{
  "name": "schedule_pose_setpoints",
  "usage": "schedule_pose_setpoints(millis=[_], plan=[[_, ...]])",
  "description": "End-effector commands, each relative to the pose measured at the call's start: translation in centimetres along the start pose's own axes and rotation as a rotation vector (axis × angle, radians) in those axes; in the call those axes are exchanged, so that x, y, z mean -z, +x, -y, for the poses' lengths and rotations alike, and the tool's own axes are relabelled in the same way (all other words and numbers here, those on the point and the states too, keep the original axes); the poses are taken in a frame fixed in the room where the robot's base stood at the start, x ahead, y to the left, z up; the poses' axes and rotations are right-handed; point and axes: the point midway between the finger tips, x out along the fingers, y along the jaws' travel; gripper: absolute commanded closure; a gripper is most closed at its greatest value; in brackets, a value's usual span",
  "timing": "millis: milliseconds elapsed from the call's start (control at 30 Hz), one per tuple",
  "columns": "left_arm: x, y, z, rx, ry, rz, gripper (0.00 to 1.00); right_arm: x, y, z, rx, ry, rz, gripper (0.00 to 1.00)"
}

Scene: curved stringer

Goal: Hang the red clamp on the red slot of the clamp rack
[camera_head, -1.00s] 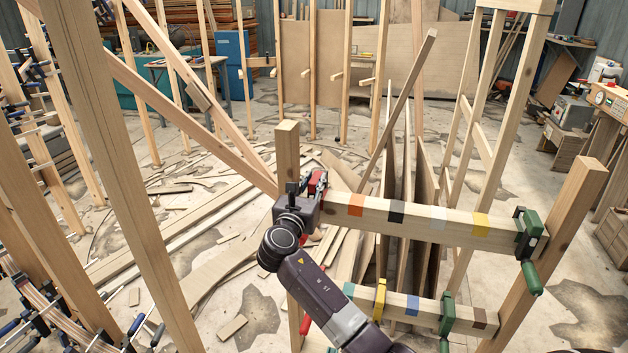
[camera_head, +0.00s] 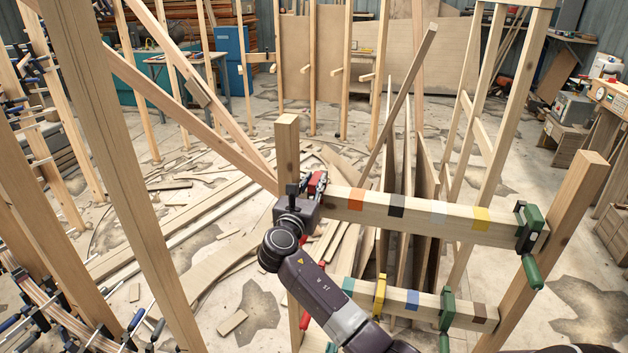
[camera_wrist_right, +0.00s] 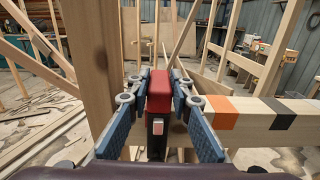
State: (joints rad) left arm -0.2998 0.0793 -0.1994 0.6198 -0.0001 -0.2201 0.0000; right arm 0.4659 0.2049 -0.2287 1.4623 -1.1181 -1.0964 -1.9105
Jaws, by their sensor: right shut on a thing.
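My right gripper (camera_head: 314,188) is at the left end of the clamp rack's upper beam (camera_head: 458,222), beside the left post (camera_head: 288,152). It is shut on the red clamp, whose red top (camera_head: 318,180) shows between the fingers. In the right wrist view the clamp (camera_wrist_right: 159,92) stands upright between the two blue finger pads (camera_wrist_right: 160,120). I cannot tell whether it touches the beam. The upper beam bears orange, black, pale and yellow marks. No red mark shows; the stretch behind the gripper is hidden. My left gripper is not in view.
A green clamp (camera_head: 529,228) hangs at the upper beam's right end. The lower beam (camera_head: 428,302) holds a yellow clamp (camera_head: 379,292) and another green clamp (camera_head: 446,308). A red piece (camera_head: 305,320) shows below my wrist. Slanted timbers (camera_head: 190,105) stand to the left.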

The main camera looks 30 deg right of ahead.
Motion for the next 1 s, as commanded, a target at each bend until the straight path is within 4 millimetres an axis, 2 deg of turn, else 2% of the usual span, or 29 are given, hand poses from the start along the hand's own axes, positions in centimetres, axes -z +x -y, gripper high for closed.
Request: schedule_pose_setpoints(millis=[233,267,433,767,867,1000], plan=[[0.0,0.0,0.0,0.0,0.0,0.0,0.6,-0.3,0.0,0.0,0.0,0.001,0.006,1.0],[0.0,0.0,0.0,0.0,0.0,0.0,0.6,-0.3,0.0,0.0,0.0,0.001,0.006,0.77],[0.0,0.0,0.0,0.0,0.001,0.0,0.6,-0.2,0.0,0.0,0.0,0.001,0.004,0.6],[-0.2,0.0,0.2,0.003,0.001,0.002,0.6,0.3,-0.4,0.0,0.0,-0.001,-0.003,0.6],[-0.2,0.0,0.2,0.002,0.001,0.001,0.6,0.2,-1.5,-0.1,-0.002,-0.001,-0.001,0.6],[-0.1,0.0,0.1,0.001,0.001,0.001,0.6,0.2,-4.3,-0.1,-0.004,0.001,-0.002,0.6]])
